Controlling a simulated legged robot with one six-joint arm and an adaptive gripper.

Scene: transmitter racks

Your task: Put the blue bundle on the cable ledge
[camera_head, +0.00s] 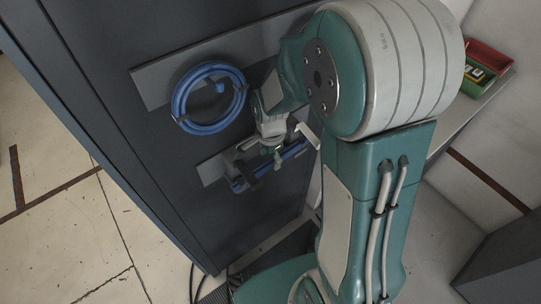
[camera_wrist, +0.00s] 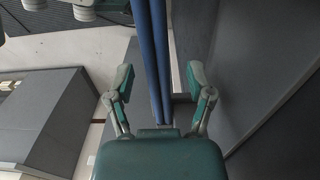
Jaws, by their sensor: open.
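A straight blue bundle (camera_head: 290,158) of parallel lengths lies along the lower grey ledge (camera_head: 212,171) on the dark cabinet front. In the wrist view the blue bundle (camera_wrist: 160,50) runs between the two fingers of my gripper (camera_wrist: 160,76), with space on both sides. The fingers are open and do not visibly touch it. In the head view my gripper (camera_head: 262,160) is at the bundle and partly covers it. I cannot tell how the bundle rests on the ledge.
A round blue cable coil (camera_head: 181,103) hangs at the upper grey strip (camera_head: 150,86), above left of my gripper. A shelf at right holds a red bin (camera_head: 489,56) and a green bin (camera_head: 474,75). The pale floor (camera_head: 60,245) at left is clear.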

